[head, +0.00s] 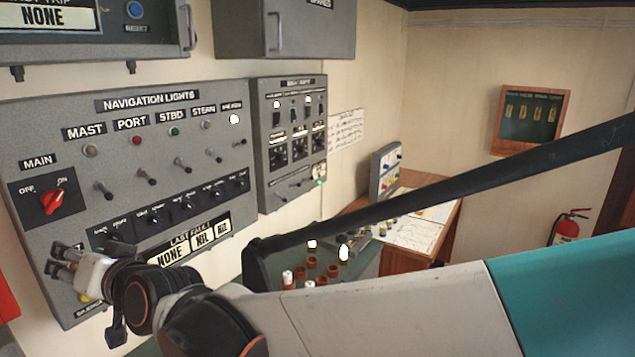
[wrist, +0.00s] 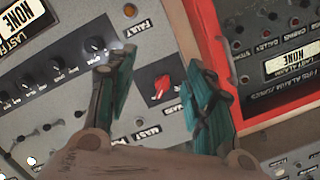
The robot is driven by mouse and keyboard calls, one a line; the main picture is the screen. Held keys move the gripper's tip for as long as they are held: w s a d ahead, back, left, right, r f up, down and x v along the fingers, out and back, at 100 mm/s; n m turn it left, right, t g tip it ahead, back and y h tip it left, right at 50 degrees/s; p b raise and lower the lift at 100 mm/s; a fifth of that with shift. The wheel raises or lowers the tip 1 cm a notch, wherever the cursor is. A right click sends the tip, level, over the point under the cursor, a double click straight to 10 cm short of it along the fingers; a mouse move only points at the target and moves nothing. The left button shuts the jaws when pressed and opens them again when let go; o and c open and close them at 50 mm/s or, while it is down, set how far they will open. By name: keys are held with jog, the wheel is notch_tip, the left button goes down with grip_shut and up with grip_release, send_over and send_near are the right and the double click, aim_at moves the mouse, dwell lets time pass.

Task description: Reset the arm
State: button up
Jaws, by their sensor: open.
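My gripper (head: 64,268) is at the lower left of the head view, in front of the lower left part of the navigation lights panel (head: 70,150). In the wrist view its two teal-padded fingers (wrist: 162,100) stand apart with nothing between them. Beyond the gap, the panel's red main switch (wrist: 160,88) shows; it also shows in the head view (head: 52,200), above my gripper. My arm (head: 400,310) reaches across the bottom of the head view from the right. I cannot tell whether the fingers touch the panel.
A red-framed alarm panel (wrist: 207,50) adjoins on the right in the wrist view. A smaller grey switch panel (head: 291,140) is right of the navigation panel. Below is a bench with bulbs (head: 312,244) and brown sockets. A wooden desk (head: 445,215) and fire extinguisher (head: 567,228) stand farther right.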

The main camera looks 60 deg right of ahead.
jog(key=s+d+f+n+g+b, duration=0.1)
jog(key=s+f+n+g+b, duration=0.2)
jog(key=s+f, duration=0.7)
jog(key=s+d+f+n+g+h+b, duration=0.1)
jog(key=s+f+n+g+b, duration=0.2)
jog(key=f, duration=1.4)
jog(key=s+g+b, duration=0.2)
jog(key=s+b, duration=0.3)
jog(key=s, duration=0.1)
jog(key=shift+s+f+n+g, duration=0.2)
jog(key=shift+s+n+g, duration=0.1)
jog(key=shift+s+g, duration=0.1)
